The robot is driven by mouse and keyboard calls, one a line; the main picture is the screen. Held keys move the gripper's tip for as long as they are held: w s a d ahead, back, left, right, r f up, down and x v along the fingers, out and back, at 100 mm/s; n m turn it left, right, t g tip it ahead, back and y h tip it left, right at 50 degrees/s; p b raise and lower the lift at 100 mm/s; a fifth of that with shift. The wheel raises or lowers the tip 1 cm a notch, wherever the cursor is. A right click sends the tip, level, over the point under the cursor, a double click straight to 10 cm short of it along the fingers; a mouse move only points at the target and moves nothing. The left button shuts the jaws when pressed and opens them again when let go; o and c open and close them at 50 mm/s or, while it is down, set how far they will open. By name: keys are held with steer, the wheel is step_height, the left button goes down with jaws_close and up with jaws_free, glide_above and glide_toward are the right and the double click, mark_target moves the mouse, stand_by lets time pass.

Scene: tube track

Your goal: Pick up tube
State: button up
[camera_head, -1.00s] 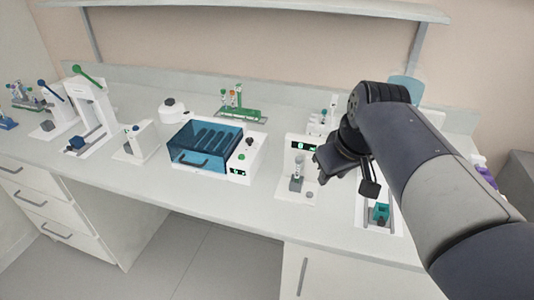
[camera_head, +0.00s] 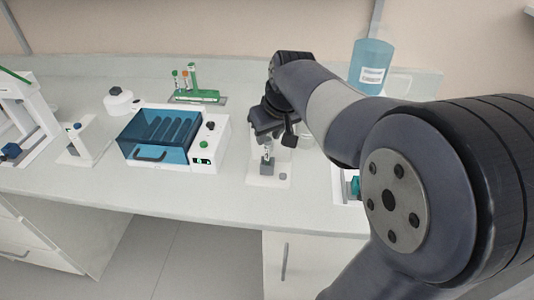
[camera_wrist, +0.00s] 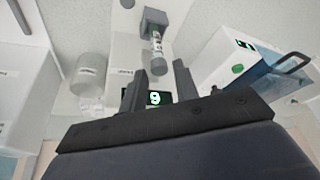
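A small clear tube (camera_head: 268,152) with a pale label stands upright in a grey block holder (camera_head: 267,168) on a white station (camera_head: 256,180). In the wrist view the tube (camera_wrist: 157,48) runs from the grey holder (camera_wrist: 154,20) towards my fingers, its grey end nearest me. My gripper (camera_head: 268,128) is above the tube, fingers apart and empty. In the wrist view my gripper (camera_wrist: 160,70) shows both fingers spread, with the tube's end in line with the gap and not gripped. How far the fingertips are from it is hard to tell.
A blue-lidded machine (camera_head: 165,135) stands left of the station. A green rack with tubes (camera_head: 195,95) is behind it, and a blue bottle (camera_head: 370,65) stands at the back right. A lit green display (camera_wrist: 155,97) shows behind my fingers. Bare bench lies in front.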

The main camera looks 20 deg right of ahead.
mark_target(268, 139)
steer(key=shift+x, duration=1.55)
steer(key=shift+c, duration=0.3)
steer(key=c, duration=0.5)
steer(key=shift+r, duration=0.15)
steer(key=shift+c, duration=0.2)
step_height(268, 139, up, 10)
steer(key=shift+f+p, duration=0.1)
steer(key=shift+p, duration=0.2)
